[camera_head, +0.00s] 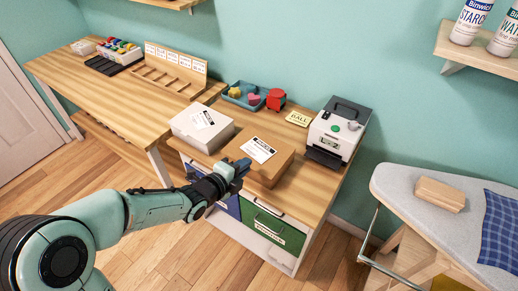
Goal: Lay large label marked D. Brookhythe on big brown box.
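The big brown box (271,172) stands on the wooden cabinet top, near its front edge. A large white label (258,149) with dark print lies on top of the box; the name on it is too small to read. My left gripper (239,168) is at the front left side of the brown box, close to it, below and left of the label. Its fingertips are small and partly hidden against the box, so I cannot tell whether they are open or touching it. My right gripper is not in view.
A white box (186,133) with a smaller label stands left of the brown box. A label printer (338,131) stands to the right. Behind are a blue tray (240,100), a red dispenser (276,98) and a yellow card (298,119). An ironing board (400,183) is at right.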

